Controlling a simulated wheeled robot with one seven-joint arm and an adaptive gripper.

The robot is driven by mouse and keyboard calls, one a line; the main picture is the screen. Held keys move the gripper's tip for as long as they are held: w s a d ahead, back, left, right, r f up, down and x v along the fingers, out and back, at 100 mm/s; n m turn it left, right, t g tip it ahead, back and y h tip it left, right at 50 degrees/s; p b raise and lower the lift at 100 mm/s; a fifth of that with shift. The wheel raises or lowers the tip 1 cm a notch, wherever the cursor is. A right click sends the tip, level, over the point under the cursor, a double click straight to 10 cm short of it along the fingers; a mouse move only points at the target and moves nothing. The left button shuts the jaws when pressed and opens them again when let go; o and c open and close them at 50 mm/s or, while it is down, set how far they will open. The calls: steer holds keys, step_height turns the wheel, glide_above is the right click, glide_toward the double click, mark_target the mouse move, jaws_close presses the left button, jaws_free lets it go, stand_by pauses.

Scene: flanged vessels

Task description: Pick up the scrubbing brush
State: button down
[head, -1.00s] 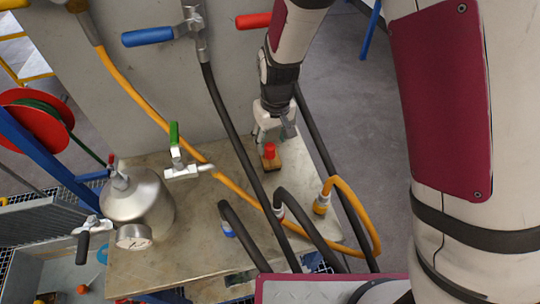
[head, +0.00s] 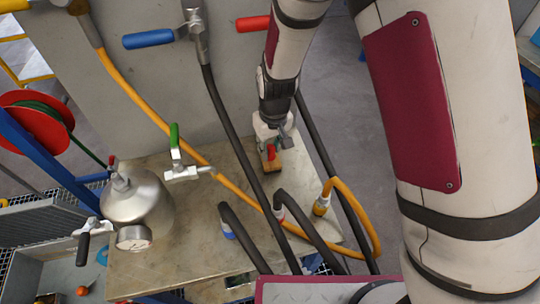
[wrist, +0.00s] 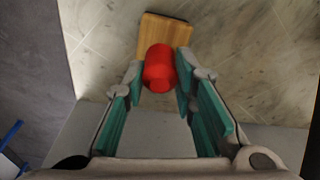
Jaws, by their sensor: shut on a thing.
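The scrubbing brush (head: 272,164) is a small wooden block with a red knob. It is at the back right of the worktop (head: 190,238), near the upright grey panel. In the wrist view, the brush's wooden block (wrist: 163,31) lies beyond the red knob, and its bristles are hidden. My gripper (head: 271,147) is above the brush, with its fingers down around the knob. In the wrist view, my gripper's (wrist: 159,72) green-padded fingers are on both sides of the red knob, shut on it. I cannot tell whether the block still touches the worktop.
A black hose (head: 229,120) hangs just left of my gripper, and an orange hose (head: 128,88) crosses the worktop. More hose ends (head: 322,204) stand in front and to the right. A metal vessel (head: 139,200) with a gauge and a green-handled valve (head: 175,150) are left.

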steer(key=shift+r, duration=0.1)
steer(key=shift+s+r, duration=0.15)
steer(key=shift+r, duration=0.25)
step_height(320, 180, up, 11)
steer(key=s+d+p, duration=0.1)
steer(key=s+d, duration=0.1)
steer(key=s, duration=0.6)
steer(key=s+d+p, duration=0.1)
steer(key=s+d, duration=0.1)
steer(key=s, duration=0.7)
steer(key=shift+d, duration=0.4)
steer(key=s+p, duration=0.1)
steer(key=p, duration=0.3)
steer(key=shift+s+d+f, duration=0.1)
steer(key=shift+s+d, duration=0.2)
steer(key=shift+s, duration=0.05)
steer(key=shift+s+f, duration=0.1)
